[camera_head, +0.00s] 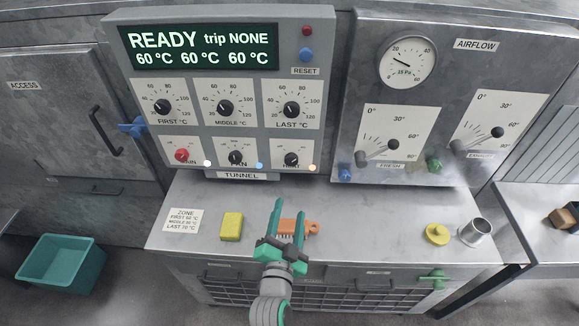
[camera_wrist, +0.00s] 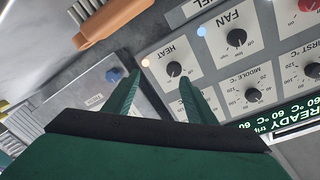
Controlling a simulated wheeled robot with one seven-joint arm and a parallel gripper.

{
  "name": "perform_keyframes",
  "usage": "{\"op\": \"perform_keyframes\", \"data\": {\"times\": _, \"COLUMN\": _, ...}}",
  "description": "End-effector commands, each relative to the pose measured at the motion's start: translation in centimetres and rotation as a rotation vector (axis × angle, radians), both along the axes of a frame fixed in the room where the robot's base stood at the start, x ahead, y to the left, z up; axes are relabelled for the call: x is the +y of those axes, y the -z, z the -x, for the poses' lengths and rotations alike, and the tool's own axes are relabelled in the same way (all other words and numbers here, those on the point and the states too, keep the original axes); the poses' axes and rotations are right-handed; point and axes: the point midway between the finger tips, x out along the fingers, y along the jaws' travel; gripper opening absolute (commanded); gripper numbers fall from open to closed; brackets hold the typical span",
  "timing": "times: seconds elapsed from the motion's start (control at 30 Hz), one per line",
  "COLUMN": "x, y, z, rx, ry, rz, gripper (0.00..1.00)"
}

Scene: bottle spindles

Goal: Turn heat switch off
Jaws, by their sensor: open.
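The heat switch (camera_head: 291,158) is a black knob at the lower right of the tunnel control panel (camera_head: 240,18). A pale orange lamp (camera_head: 312,168) beside it looks lit. The knob's exact pointer direction is too small to tell. My gripper (camera_head: 288,212) has green fingers, open and empty, above the bench and below the panel, pointing towards it. In the wrist view, which is turned over, the heat switch (camera_wrist: 174,69) shows between and beyond the two fingertips (camera_wrist: 161,80), apart from them. Its lamp (camera_wrist: 146,61) glows there.
The fan knob (camera_head: 236,158) and red main knob (camera_head: 182,155) sit left of the heat switch. An orange brush (camera_head: 312,227), yellow sponge (camera_head: 232,226), yellow piece (camera_head: 437,234) and metal cup (camera_head: 476,232) are on the bench. The airflow box (camera_head: 350,120) stands to the right.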

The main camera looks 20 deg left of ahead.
Motion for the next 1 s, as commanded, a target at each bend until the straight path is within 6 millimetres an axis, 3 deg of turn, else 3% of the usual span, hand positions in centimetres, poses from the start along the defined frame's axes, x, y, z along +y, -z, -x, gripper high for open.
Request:
{"op": "perform_keyframes", "data": {"times": 0.1, "x": 1.7, "y": -2.2, "z": -1.8, "rx": -0.011, "ry": 0.002, "rz": -0.063, "gripper": 0.51}}
{"op": "perform_keyframes", "data": {"times": 0.3, "x": 2.8, "y": -3.7, "z": -3.0, "rx": -0.015, "ry": 0.008, "rz": -0.113, "gripper": 0.51}}
{"op": "perform_keyframes", "data": {"times": 0.47, "x": 3.0, "y": -3.8, "z": -4.2, "rx": -0.015, "ry": 0.008, "rz": -0.117, "gripper": 0.51}}
{"op": "perform_keyframes", "data": {"times": 1.0, "x": 4.5, "y": -3.8, "z": -12.2, "rx": -0.015, "ry": 0.008, "rz": -0.116, "gripper": 0.51}}
